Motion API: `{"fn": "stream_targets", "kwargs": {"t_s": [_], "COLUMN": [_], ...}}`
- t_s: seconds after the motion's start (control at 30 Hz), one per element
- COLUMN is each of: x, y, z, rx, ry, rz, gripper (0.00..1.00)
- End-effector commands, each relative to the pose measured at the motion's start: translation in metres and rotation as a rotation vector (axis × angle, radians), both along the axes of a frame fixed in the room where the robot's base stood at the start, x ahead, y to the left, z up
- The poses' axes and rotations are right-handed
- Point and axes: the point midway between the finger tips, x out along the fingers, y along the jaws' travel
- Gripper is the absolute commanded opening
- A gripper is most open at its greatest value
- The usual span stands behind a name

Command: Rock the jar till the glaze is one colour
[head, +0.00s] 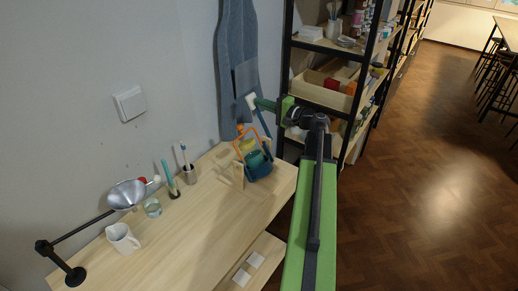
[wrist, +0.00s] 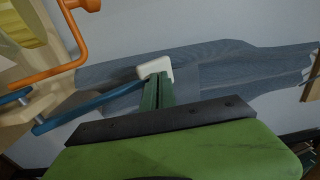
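In the head view a greenish jar (head: 255,159) sits in a blue cradle (head: 262,171) near the bench's far right end. An orange bar (head: 240,142) bends up over it. I cannot make out the glaze colour inside.
A grey-blue apron (head: 238,60) hangs on the wall behind my gripper. A loaded black shelf (head: 288,60) stands to the right. A lamp (head: 127,194), a white jug (head: 122,238), a glass (head: 153,208) and brush holders are on the bench (head: 190,235), whose front is clear.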

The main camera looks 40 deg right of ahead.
Motion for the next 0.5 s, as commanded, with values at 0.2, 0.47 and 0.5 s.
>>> {"fn": "stream_targets", "kwargs": {"t_s": [0.2, 0.47, 0.5], "x": [0.001, -0.027, -0.028], "y": [0.001, -0.006, -0.006], "z": [0.0, 0.013, 0.013], "rx": [0.0, 0.0, 0.0], "ry": [0.0, 0.0, 0.0], "rz": [0.001, 0.0, 0.0], "gripper": [0.0, 0.0, 0.0]}}
